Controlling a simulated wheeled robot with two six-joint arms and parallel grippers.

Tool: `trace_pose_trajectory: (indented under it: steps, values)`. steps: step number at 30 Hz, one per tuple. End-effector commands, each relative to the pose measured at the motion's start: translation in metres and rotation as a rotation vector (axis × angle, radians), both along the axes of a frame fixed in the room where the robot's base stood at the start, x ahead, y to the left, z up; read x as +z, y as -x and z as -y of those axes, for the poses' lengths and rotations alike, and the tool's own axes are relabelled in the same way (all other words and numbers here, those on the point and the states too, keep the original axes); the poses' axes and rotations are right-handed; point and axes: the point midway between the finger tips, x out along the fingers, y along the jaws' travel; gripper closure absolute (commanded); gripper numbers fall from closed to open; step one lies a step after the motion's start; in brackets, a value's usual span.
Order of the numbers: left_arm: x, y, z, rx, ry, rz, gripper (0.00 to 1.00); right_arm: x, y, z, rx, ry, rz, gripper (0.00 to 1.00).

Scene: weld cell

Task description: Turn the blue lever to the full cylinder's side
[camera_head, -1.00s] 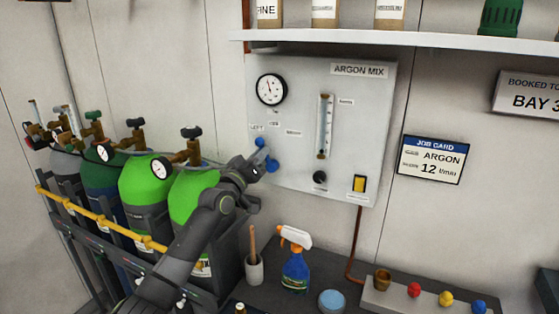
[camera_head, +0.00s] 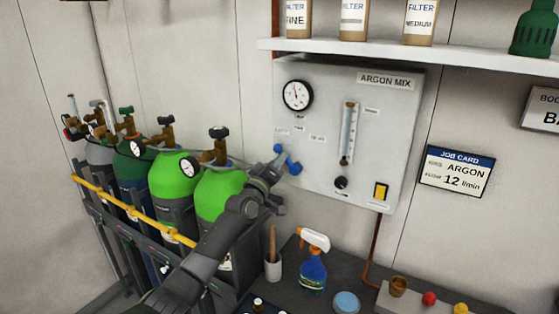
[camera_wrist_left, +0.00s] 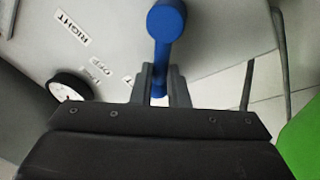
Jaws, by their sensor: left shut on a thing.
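The blue lever (camera_head: 285,158) is mounted on the pale ARGON MIX panel (camera_head: 395,115), below the round dial. It runs slantwise from an upper-left end to a lower-right knob. My left gripper (camera_head: 277,170) is at the lever. In the left wrist view the gripper (camera_wrist_left: 161,88) is shut on the lever's shaft, with the round blue knob (camera_wrist_left: 166,20) beyond the fingers. Two bright green cylinders (camera_head: 176,175) (camera_head: 218,192) stand left of the panel, each with a small gauge too small to read. My forearm hides part of the nearer one. My right gripper is out of view.
A yellow rail (camera_head: 130,208) runs along the cylinder rack. A spray bottle (camera_head: 312,262), a brush in a cup (camera_head: 273,265) and a blue-lidded tin (camera_head: 346,302) stand on the bench below the panel. A shelf (camera_head: 420,50) with bottles juts out above.

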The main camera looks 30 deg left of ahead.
Motion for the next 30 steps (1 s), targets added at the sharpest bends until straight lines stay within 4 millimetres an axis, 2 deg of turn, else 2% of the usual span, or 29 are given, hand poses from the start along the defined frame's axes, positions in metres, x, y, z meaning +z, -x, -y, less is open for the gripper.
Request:
trace_pose_trajectory:
  steps: [3,4,9,20,26,30]
  values:
    - [-0.003,0.0,0.0,-0.001,0.004,-0.004,1.0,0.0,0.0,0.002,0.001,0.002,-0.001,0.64]
    - [-0.003,0.0,0.0,-0.001,0.004,-0.004,0.85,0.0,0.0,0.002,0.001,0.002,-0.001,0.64]
    - [-0.002,0.0,0.0,0.0,0.002,-0.002,0.64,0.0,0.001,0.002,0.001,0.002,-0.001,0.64]
    - [-0.001,0.004,0.0,0.0,0.0,-0.001,0.64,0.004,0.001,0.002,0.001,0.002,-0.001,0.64]
    - [-0.004,0.026,-0.001,0.001,0.0,-0.004,0.64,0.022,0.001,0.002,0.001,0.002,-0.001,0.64]
    - [-0.012,0.05,-0.002,0.001,0.0,-0.004,0.64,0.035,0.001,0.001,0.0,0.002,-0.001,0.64]
